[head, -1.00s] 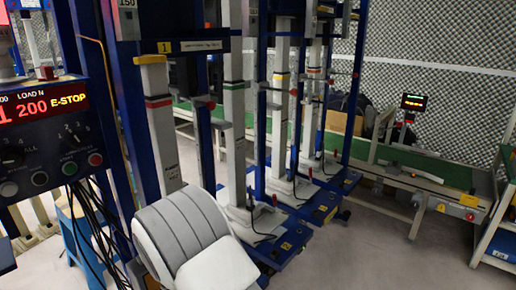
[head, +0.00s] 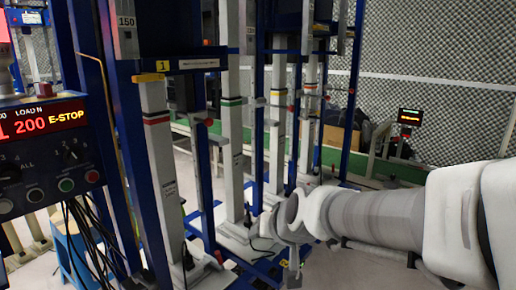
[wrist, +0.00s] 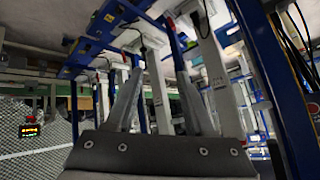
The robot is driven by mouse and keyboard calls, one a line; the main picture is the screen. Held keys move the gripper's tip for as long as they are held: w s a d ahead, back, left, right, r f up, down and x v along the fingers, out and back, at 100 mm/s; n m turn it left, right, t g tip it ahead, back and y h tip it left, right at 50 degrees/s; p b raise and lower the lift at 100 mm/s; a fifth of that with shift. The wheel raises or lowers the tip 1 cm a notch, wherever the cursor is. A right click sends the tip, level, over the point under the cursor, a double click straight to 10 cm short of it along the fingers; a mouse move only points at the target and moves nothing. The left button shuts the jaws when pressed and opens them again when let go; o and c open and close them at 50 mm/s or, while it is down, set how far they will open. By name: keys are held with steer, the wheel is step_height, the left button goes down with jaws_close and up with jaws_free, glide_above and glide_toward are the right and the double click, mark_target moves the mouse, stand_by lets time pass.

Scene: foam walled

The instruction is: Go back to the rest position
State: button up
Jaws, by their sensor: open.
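My gripper (wrist: 160,78) shows in the wrist view as two grey fingers standing apart on a dark base. Nothing is between the fingers, and blue and white test-stand columns lie beyond them. In the head view my pale arm reaches in from the right edge toward the middle, in front of the stands. Its far end is low in the middle of the picture, where the fingers are too small to tell apart.
A control box (head: 45,150) reading 200 and E-STOP is at the left, with a blue stool (head: 75,255) below it. Blue-framed stands with white columns (head: 232,140) fill the middle. A green-topped conveyor (head: 400,172) and patterned foam wall (head: 435,80) are behind.

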steer(key=s+d+g+h, duration=0.1)
steer(key=s+d+h, duration=0.1)
steer(key=s+d, duration=0.6)
steer(key=s+d+g+h, duration=0.15)
steer(key=s+d, duration=0.35)
steer(key=s, duration=0.6)
step_height(320, 180, up, 29)
steer(key=p, duration=2.8)
steer(key=shift+a, duration=0.35)
steer(key=shift+w+a, duration=0.1)
steer(key=shift+a, duration=0.1)
